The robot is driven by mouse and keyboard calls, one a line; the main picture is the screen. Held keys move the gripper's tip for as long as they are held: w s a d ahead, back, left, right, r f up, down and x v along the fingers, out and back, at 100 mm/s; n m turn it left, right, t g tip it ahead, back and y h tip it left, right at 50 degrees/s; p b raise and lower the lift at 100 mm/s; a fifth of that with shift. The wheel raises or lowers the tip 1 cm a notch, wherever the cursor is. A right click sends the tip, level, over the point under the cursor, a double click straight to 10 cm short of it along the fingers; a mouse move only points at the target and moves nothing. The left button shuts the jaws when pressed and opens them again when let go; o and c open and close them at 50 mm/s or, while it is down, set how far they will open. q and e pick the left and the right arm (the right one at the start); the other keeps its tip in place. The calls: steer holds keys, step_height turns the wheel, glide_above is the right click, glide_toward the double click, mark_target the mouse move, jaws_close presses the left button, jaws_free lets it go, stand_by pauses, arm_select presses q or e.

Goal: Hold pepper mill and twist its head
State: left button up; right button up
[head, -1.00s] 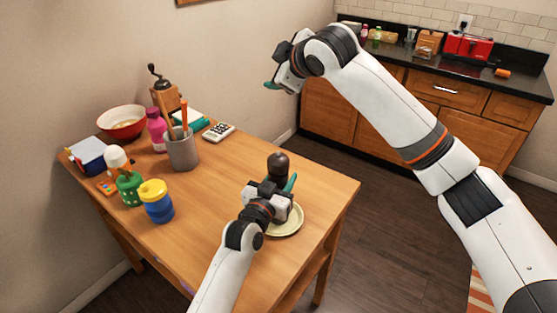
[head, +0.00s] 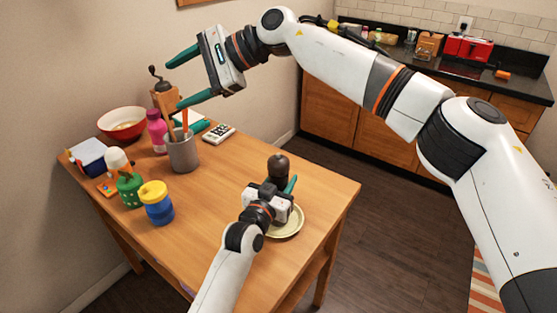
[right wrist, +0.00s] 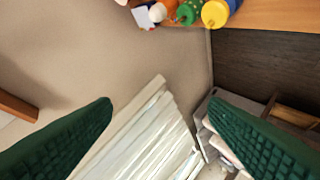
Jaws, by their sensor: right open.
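The dark pepper mill (head: 279,167) stands upright by the table's right side, its rounded head showing above my left gripper (head: 281,186). My left gripper is at the mill's body, with one teal finger showing just right of it. The other finger and the mill's lower part are hidden, so I cannot tell if the jaws grip it. My right gripper (head: 174,85) is open and empty, high above the table's back left and far from the mill. Its two green fingers stand wide apart in the right wrist view (right wrist: 160,102), with no mill between them.
A cream plate (head: 288,226) lies by the left gripper. A grey pencil cup (head: 183,153), pink bottle (head: 157,130), red bowl (head: 122,122), wooden grinder (head: 166,98), calculator (head: 218,133), and blue-yellow jar (head: 157,203) crowd the table's left and back. The table's middle is clear.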

steer(key=d+f+n+h, duration=0.4)
steer(key=d+f+h, duration=0.2)
steer(key=n+h, duration=0.3)
steer(key=h, duration=0.4)
glide_above(279, 157)
step_height(279, 157, down, 3)
step_height(279, 157, down, 11)
steer(key=shift+s+r, duration=0.1)
steer(key=shift+s, duration=0.05)
steer(key=c, duration=1)
steer(key=shift+m, duration=0.5)
